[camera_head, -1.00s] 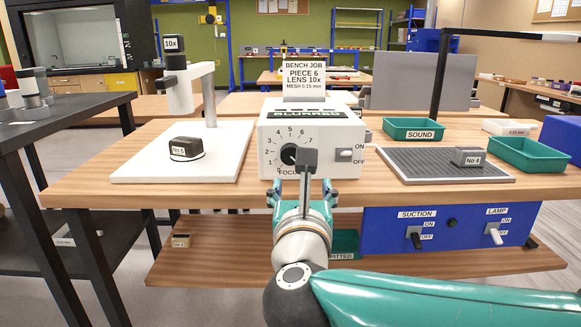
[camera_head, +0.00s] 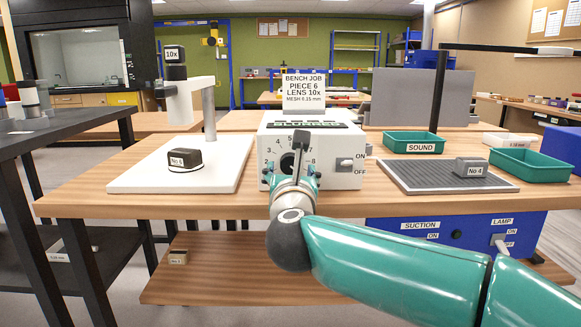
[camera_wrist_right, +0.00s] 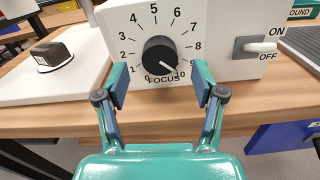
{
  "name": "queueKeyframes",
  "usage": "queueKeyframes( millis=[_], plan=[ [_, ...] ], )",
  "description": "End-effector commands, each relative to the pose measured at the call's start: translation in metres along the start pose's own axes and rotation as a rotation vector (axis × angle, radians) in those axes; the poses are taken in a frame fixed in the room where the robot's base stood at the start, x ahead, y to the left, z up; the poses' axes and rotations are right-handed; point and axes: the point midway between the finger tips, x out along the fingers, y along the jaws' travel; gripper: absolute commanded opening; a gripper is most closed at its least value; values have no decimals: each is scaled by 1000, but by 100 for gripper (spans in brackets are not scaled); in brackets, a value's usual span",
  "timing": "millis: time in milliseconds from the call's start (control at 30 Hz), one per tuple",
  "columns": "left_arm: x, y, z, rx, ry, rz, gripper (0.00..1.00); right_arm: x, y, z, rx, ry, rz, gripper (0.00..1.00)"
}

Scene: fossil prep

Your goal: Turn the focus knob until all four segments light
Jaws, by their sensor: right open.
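The white focus box (camera_head: 337,180) stands on the bench. Its black focus knob (camera_wrist_right: 159,55) has a dial numbered up to 10, and its white mark points to the lower right, towards 10. In the head view the knob (camera_head: 288,160) is partly hidden by my right gripper (camera_head: 291,172). In the wrist view my right gripper (camera_wrist_right: 160,84) is open, its fingers below and to either side of the knob, with nothing between them. The box's top label (camera_head: 310,125) is partly covered; I cannot make out any lit segments. My left gripper is not in view.
An ON/OFF switch (camera_wrist_right: 260,46) sits right of the dial. A white microscope stand base (camera_head: 215,172) with a dark piece (camera_head: 186,159) is at left. A grey mat (camera_head: 420,180) with piece No 4 (camera_head: 470,167) and green trays (camera_head: 414,142) are at right.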

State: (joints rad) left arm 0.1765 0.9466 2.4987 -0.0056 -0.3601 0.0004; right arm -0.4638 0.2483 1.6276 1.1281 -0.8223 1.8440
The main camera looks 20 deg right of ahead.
Motion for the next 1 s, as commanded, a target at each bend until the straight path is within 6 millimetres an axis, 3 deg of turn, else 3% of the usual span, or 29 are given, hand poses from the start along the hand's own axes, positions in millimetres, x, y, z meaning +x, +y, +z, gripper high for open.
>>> queueKeyframes(
  millis=[100, 233, 633, 1000],
  plan=[
    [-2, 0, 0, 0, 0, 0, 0, 19, 0, 0, 0, 1, -3, 69],
    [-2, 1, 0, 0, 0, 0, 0, 31, 0, 0, 0, 1, -1, 69],
    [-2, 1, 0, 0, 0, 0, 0, 36, 0, 0, 0, 0, 0, 67],
    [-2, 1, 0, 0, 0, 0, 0, 36, 0, 0, 1, 0, 0, 8]
  ],
)
